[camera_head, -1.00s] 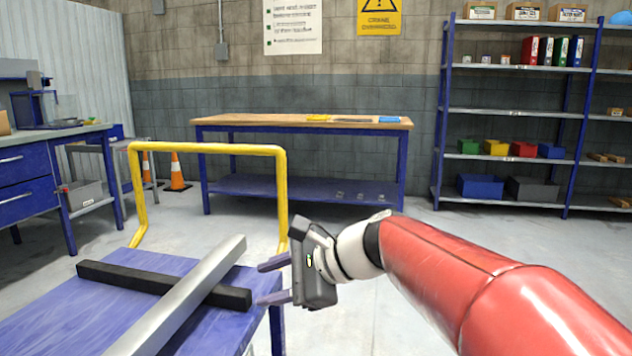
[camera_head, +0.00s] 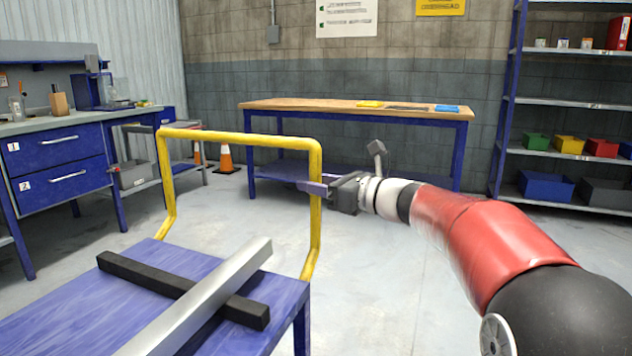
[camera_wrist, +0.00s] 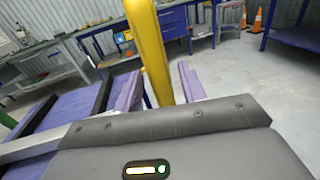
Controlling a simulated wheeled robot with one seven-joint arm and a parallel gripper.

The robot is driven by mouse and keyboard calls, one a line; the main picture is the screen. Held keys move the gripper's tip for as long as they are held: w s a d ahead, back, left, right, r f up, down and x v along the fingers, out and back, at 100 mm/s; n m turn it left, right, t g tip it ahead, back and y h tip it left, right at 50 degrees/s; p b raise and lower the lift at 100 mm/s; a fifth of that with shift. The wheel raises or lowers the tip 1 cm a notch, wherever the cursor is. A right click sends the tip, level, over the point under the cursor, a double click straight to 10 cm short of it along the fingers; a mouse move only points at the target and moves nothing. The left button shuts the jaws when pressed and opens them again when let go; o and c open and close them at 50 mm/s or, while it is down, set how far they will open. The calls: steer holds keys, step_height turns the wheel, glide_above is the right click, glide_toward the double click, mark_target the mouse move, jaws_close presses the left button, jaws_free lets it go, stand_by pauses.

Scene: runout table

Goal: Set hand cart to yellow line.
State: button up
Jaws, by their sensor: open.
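The hand cart has a blue deck (camera_head: 60,318) at the lower left in the head view and a yellow tube handle (camera_head: 240,138) rising from its far end. A long silver bar lies across a black bar on the deck. My gripper (camera_head: 312,186) is at the handle's right post, at about mid height. In the wrist view the yellow post (camera_wrist: 148,45) stands between my two open purple fingers (camera_wrist: 160,86), and they are apart from it or barely touching; I cannot tell which. No yellow line on the floor shows in these frames.
A blue bench with a wooden top (camera_head: 320,108) stands by the back wall. An orange cone (camera_head: 226,158) stands beside it. Blue drawers (camera_head: 60,150) stand at the left and a shelf rack (camera_head: 570,102) at the right. The grey floor (camera_head: 400,290) right of the cart is clear.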

steer(key=shift+w+a, duration=0.15)
steer(key=shift+a, duration=0.15)
jaws_close()
stand_by(0.3)
